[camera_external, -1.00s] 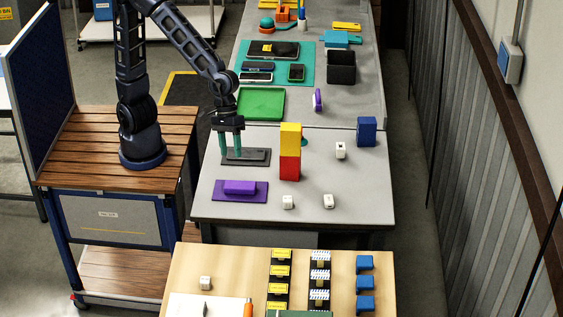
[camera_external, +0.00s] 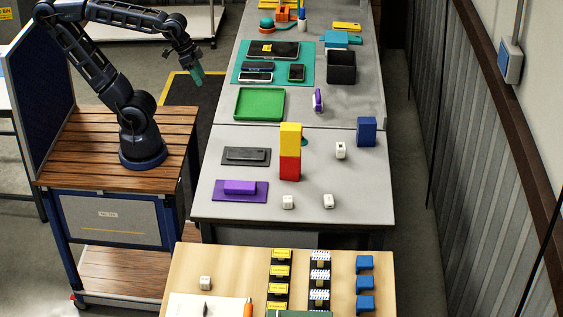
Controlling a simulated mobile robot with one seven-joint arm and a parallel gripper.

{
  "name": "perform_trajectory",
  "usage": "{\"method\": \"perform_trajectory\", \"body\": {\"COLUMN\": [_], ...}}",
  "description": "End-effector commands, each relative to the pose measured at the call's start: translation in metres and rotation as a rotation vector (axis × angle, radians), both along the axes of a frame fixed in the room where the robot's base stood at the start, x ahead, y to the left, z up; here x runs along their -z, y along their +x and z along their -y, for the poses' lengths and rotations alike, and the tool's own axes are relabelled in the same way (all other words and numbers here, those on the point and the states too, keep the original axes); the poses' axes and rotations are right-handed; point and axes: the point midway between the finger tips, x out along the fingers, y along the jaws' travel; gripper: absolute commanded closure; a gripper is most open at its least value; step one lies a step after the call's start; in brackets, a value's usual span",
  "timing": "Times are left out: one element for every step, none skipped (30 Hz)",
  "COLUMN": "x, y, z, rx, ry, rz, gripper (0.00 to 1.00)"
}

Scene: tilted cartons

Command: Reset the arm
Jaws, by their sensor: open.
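My gripper (camera_external: 197,76) hangs at the end of my folded arm, above the floor between the wooden cart and the grey table. Its green fingers point down and it touches nothing. It is open and holds nothing that I can see; the gap between the fingers is hard to make out from here. A dark grey block lies on a dark mat (camera_external: 230,160) on the table, clear of my gripper.
On the grey table (camera_external: 340,205), a yellow block (camera_external: 290,138) stands on a red block (camera_external: 289,168). A purple block (camera_external: 240,187), white cubes, a blue block (camera_external: 366,131) and a green tray (camera_external: 260,90) are nearby. A blue panel (camera_external: 40,95) stands behind my arm.

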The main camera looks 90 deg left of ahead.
Motion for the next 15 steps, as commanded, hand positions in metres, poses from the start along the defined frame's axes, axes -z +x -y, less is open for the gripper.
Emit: {"method": "perform_trajectory", "body": {"x": [0.000,0.000,0.000,0.000,0.001,0.001,0.001,0.001,0.001,0.001,0.001,0.001,0.001,0.001,0.001], "y": [-0.007,-0.010,-0.013,-0.015,-0.016,-0.018,-0.018,-0.018,-0.018,-0.018,-0.018,-0.018,-0.018,-0.018,-0.018], "z": [-0.006,-0.009,-0.012,-0.013,-0.014,-0.015,-0.016,-0.016,-0.016,-0.016,-0.016,-0.016,-0.016,-0.016,-0.016], "rx": [0.009,0.015,0.023,0.028,0.031,0.035,0.037,0.038,0.039,0.039,0.038,0.038,0.038,0.039,0.038], "ry": [0.022,0.035,0.049,0.057,0.062,0.067,0.070,0.072,0.072,0.072,0.072,0.072,0.072,0.071,0.070], "rz": [0.008,0.008,0.010,0.010,0.011,0.011,0.011,0.011,0.011,0.011,0.011,0.011,0.011,0.011,0.011], "gripper": [0.48,0.48,0.48,0.48,0.48,0.48,0.48,0.48,0.48,0.48,0.48,0.48,0.48,0.48,0.48]}}
